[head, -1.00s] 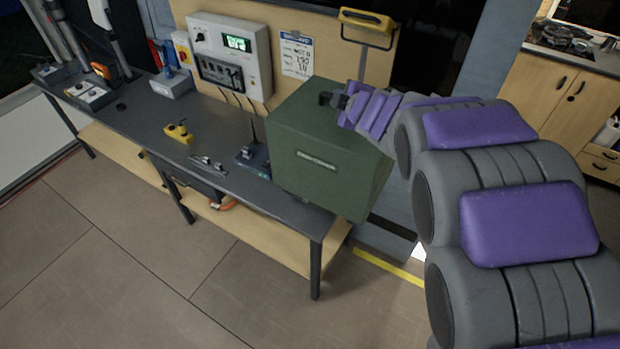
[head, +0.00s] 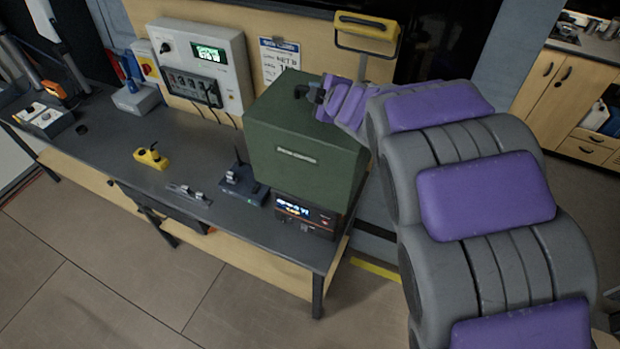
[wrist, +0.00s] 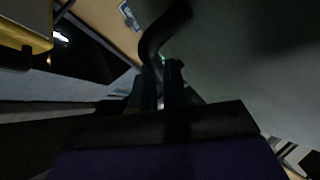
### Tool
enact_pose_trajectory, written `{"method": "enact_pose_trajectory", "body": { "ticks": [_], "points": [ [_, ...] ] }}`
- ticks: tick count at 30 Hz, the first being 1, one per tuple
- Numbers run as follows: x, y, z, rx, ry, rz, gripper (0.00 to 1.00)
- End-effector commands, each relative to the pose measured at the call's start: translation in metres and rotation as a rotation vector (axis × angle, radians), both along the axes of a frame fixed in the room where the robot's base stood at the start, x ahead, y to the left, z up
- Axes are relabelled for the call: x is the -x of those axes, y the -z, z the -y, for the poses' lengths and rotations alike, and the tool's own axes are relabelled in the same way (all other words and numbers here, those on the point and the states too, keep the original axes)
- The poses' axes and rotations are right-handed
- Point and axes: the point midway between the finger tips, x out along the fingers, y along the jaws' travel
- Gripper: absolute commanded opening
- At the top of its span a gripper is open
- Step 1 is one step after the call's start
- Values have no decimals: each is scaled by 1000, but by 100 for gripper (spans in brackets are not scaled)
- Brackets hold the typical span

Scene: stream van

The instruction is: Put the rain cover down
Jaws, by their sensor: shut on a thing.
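The rain cover (head: 305,158) is a dark green box-shaped hood with a small label on its front and a black handle on top. My gripper (head: 325,97) is shut on that handle, and the cover hangs over the right end of the bench. In the wrist view, the black handle (wrist: 163,32) rises from between my fingers (wrist: 160,78), with the cover's green surface (wrist: 235,65) on the right. A dark device (head: 305,214) with a lit display shows directly below the cover. Its upper part is hidden, and I cannot tell whether the cover touches it.
The grey bench (head: 110,150) holds a yellow block (head: 151,158), a small metal piece (head: 188,193) and a dark radio-like unit (head: 242,184) left of the cover. A white panel box (head: 203,65) stands behind. A yellow-handled frame (head: 367,25) rises behind the cover.

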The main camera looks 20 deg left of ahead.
Motion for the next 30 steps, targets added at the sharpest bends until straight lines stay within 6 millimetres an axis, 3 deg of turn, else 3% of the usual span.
{"method": "enact_pose_trajectory", "body": {
  "ticks": [1, 8, 21, 25, 30],
  "points": [
    [0, 20, -4, 8, -2, -3, 0],
    [0, 77, -16, 16, -3, -6, 0],
    [0, 173, -5, 5, 0, -5, 0],
    [0, 196, -8, 5, -3, -4, 0],
    [0, 208, -14, 9, -4, -1, 0]
  ]
}}
